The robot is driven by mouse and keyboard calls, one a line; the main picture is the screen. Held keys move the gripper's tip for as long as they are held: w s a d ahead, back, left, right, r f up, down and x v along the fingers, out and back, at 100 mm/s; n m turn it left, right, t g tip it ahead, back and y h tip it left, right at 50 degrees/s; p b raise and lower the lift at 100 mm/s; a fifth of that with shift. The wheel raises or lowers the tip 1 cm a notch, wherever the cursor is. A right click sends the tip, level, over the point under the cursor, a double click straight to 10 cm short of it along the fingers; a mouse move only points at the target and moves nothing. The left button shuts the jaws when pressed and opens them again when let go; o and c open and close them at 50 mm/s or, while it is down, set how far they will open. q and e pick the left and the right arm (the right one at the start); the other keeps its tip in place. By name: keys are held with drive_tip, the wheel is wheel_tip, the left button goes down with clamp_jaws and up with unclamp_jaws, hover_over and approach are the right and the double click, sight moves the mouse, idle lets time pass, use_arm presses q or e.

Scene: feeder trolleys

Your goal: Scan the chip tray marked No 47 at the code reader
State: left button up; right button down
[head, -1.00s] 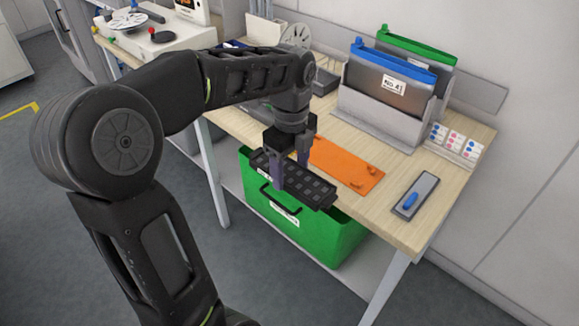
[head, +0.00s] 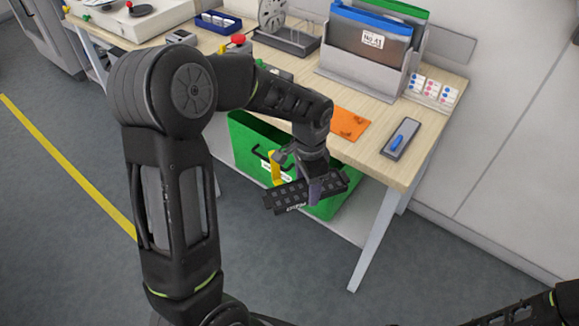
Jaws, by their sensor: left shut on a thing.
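My left gripper (head: 305,182) is shut on a black chip tray (head: 332,184) with a grid of pockets. It holds the tray tilted in the air in front of the table and the green bin. A small white marking (head: 296,207) shows on the tray's near edge, too small to read surely. Part of the tray is hidden by the fingers. I cannot surely pick out the code reader. My right gripper is out of view.
The wooden table (head: 398,168) carries an orange mat (head: 349,124), a grey block with a blue handle (head: 400,139), a holder (head: 365,84) with labelled folders and a red button (head: 238,39). A green bin (head: 243,140) stands below. Grey floor is clear in front.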

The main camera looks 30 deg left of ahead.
use_arm(q)
drive_tip(key=w+d+f+n, duration=0.2)
drive_tip(key=d+f+n, duration=0.4)
drive_tip(key=f, duration=0.3)
drive_tip(key=shift+f+n, duration=0.15)
drive_tip(key=shift+n, duration=0.55)
drive_tip(key=shift+a, duration=0.1)
